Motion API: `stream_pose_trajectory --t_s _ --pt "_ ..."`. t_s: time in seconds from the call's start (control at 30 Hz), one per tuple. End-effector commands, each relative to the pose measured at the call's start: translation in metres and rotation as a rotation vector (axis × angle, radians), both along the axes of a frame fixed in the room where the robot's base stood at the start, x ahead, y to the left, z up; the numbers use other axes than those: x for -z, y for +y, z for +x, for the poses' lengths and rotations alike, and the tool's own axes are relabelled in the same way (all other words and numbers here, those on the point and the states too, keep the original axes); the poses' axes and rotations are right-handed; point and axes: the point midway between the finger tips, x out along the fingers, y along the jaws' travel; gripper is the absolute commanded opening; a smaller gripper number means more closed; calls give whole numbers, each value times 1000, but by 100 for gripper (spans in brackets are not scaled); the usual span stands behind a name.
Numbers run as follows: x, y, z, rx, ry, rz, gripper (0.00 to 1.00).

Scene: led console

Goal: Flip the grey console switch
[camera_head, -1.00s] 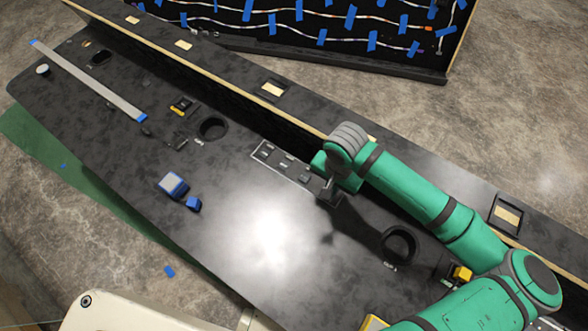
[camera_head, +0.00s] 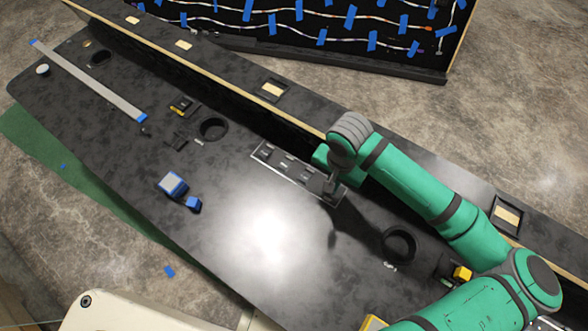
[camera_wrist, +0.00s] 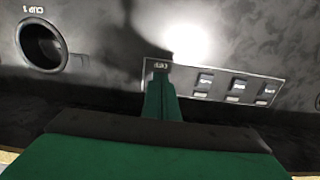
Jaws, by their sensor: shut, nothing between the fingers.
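The switch panel (camera_head: 284,160) is a thin pale-outlined strip on the black console (camera_head: 240,210). It carries a row of small dark grey switches and also shows in the wrist view (camera_wrist: 222,98). Three switches, a left one (camera_wrist: 205,80), a middle one (camera_wrist: 237,86) and a right one (camera_wrist: 268,91), show clearly there. My gripper (camera_head: 329,191) is over the panel's right end in the head view; in the wrist view its closed fingers (camera_wrist: 160,84) are at the panel's left end. They hide whatever lies beneath; I cannot tell whether they touch it. Which switch is the grey one is unclear.
A round cup holder (camera_head: 398,244) is right of the panel, and another (camera_head: 213,128) is left of it. A raised wood-edged ledge (camera_head: 225,72) runs behind. A blue-and-white block (camera_head: 172,184) sits on the console's front part. The console's middle is clear.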

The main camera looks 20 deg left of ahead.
Motion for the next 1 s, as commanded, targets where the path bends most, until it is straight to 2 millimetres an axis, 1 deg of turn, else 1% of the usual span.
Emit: stream_pose_trajectory --t_s 0.6,1.0 --pt "-40 2 -4 -1 0 0 0" --pt "-43 2 -5 -1 0 0 0"
